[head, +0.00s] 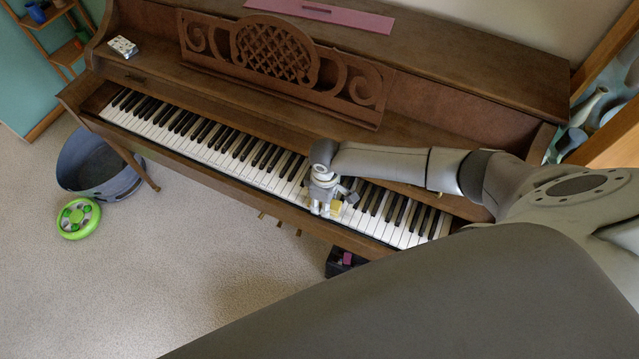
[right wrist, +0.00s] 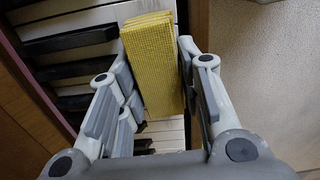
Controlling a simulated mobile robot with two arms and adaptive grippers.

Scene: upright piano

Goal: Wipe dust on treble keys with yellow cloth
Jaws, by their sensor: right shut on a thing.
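The yellow cloth (right wrist: 152,62) is a folded, textured block between the fingers of my right gripper (right wrist: 155,75) in the right wrist view. My right gripper is shut on it. In the head view, my right gripper (head: 322,208) is over the right-of-middle part of the keyboard, with a little yellow of the cloth (head: 335,207) showing at its tip. The treble keys (head: 405,222) run to the right of the gripper. I cannot tell whether the cloth touches the keys. Dust is too small to make out. My left gripper is not in view.
The brown upright piano (head: 440,85) has a carved music stand (head: 280,60) above the keys. A pink-red flat object (head: 320,14) lies on top, and a small patterned box (head: 122,46) at the left. A grey tub (head: 95,165) and a green round toy (head: 78,218) stand on the carpet.

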